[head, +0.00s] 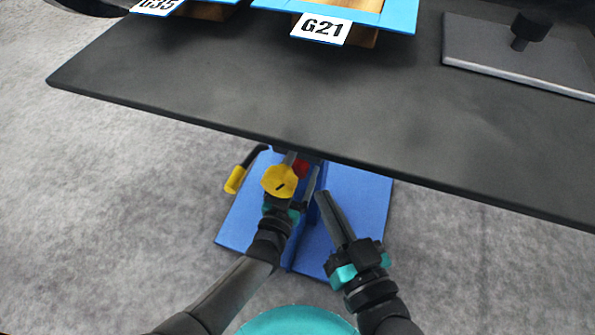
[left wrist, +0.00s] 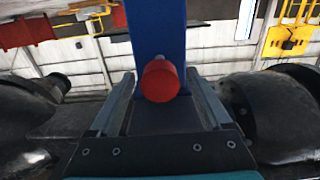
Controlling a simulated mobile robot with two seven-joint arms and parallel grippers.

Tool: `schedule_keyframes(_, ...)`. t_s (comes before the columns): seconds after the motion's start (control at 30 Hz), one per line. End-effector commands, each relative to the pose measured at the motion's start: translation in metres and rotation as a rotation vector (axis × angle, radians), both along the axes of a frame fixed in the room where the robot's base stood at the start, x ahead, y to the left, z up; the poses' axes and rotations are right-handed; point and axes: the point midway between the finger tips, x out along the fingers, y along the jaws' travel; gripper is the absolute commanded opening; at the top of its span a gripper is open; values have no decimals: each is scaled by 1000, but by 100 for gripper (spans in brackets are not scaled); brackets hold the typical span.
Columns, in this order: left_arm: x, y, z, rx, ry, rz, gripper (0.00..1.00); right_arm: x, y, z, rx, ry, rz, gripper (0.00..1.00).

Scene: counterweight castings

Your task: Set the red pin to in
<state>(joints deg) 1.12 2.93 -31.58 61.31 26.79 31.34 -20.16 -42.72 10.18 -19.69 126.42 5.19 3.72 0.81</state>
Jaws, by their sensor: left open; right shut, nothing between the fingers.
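The red pin (head: 301,168) shows as a small red patch just below the table edge in the head view. In the left wrist view it is a red round knob (left wrist: 160,80) on a blue post (left wrist: 158,28). My left gripper (head: 302,166) is open, with one finger on each side of the knob in the left wrist view (left wrist: 160,76). Gaps show between knob and fingers; I cannot tell how deep it sits between them. My right gripper (head: 322,194) is shut and empty, lower and to the right.
A yellow octagonal knob (head: 280,181) is close to my left gripper. A yellow-handled lever (head: 235,180) sticks out left of it. A blue base (head: 365,200) stands on grey floor. The dark table (head: 250,85) overhangs, carrying blue-edged trays labelled G35 (head: 157,5) and G21 (head: 321,29).

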Motion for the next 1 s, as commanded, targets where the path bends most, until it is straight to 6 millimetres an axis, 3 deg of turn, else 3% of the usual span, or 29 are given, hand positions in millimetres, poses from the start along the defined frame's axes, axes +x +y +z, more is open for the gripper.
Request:
schedule_keyframes(0.23,0,0,0,0,0,0,81,0,0,0,1,-1,0,0)
schedule_keyframes(0.9,0,0,0,0,0,0,6,0,0,0,0,1,0,0)
schedule_keyframes(1.0,0,0,0,0,0,0,0,0,0,0,0,1,0,0)
